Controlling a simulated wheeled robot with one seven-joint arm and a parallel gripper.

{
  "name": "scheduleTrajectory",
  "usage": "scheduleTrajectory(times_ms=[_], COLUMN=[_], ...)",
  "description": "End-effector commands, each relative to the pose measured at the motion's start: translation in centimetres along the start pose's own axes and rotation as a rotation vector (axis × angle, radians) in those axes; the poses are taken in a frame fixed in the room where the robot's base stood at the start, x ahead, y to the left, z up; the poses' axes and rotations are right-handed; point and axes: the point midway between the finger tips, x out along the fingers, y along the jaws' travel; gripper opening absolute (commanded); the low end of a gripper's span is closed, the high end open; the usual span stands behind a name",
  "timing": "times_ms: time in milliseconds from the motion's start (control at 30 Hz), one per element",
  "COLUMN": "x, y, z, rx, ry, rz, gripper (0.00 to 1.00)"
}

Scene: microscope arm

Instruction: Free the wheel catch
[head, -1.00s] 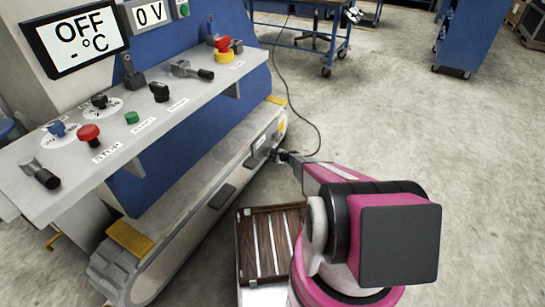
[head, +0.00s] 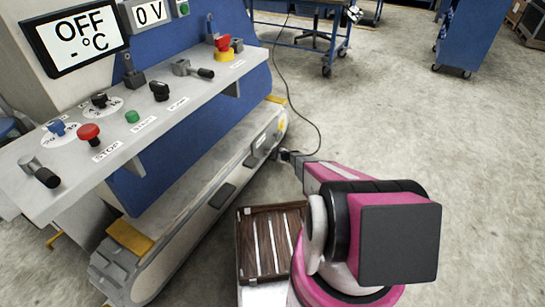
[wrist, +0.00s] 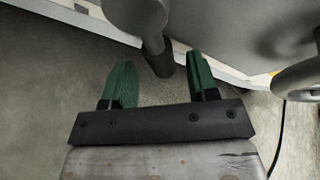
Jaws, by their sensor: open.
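My gripper (wrist: 160,75) is open, with its two green fingers apart in the wrist view. A short grey lever with a dark rounded end (wrist: 160,58) hangs from above and reaches into the gap between the fingers. It looks like the wheel catch, but I cannot be sure. Whether a finger touches it is unclear. The catch cannot be made out there.
The control panel (head: 150,115) with knobs and buttons overhangs the base. A dark cable (head: 317,125) runs over the floor near my gripper. A grey curved part (wrist: 300,78) stands at the right of the wrist view. Open floor (head: 470,150) lies to the right.

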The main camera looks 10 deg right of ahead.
Motion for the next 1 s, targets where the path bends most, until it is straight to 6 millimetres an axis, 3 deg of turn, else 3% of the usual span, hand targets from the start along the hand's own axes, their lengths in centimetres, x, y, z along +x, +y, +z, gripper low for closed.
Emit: scheduleTrajectory(times_ms=[533, 1000], x=[-9.2, -9.9], y=[0.1, 0.1], z=[0.1, 0.0], rx=[0.001, 0.001], ry=[0.000, 0.000], rz=[0.000, 0.001], gripper=[0.54, 0.54])
